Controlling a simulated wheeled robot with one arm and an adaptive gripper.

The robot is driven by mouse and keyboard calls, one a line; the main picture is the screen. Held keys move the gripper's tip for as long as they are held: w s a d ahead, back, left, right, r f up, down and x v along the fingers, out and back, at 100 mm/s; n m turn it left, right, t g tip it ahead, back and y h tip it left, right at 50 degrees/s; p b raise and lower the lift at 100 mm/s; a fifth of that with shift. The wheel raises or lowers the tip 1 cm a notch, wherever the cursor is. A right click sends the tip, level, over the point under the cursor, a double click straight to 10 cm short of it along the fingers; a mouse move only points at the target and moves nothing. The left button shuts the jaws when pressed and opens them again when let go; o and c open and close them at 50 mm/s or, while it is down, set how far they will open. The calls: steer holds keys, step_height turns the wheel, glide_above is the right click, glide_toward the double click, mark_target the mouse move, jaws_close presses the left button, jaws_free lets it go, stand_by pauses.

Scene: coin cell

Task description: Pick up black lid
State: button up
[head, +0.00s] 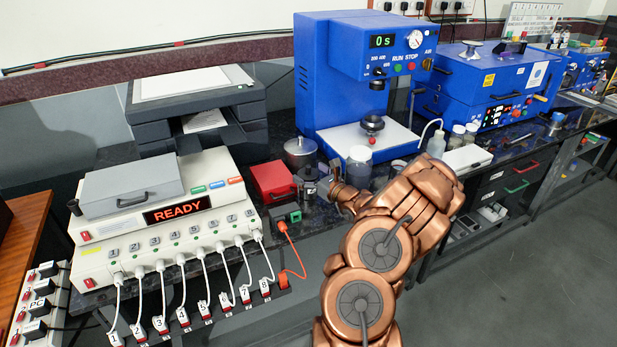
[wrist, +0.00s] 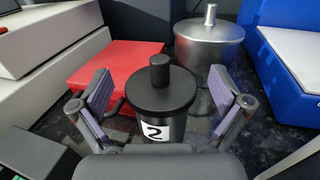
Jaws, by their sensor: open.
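The black lid (wrist: 160,90) is a round disc with a cylindrical knob, sitting on a dark jar (wrist: 172,130) labelled "2" in the wrist view. My gripper (wrist: 160,95) is open, with one finger on each side of the lid and visible gaps to both. In the head view my gripper (head: 327,187) is at the counter by the small dark jar (head: 308,173), partly hidden by my arm. I cannot make out the lid clearly there.
A red box (wrist: 110,72) stands left of the jar, and a silver lidded pot (wrist: 209,50) stands behind it. A blue machine (head: 345,90) rises behind. A glass jar (head: 358,165) stands to the right. The white READY unit (head: 165,225) with several cables is at left.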

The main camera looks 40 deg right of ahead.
steer(key=shift+w, duration=0.3)
steer(key=c, duration=1.3)
steer(key=shift+r, duration=0.1)
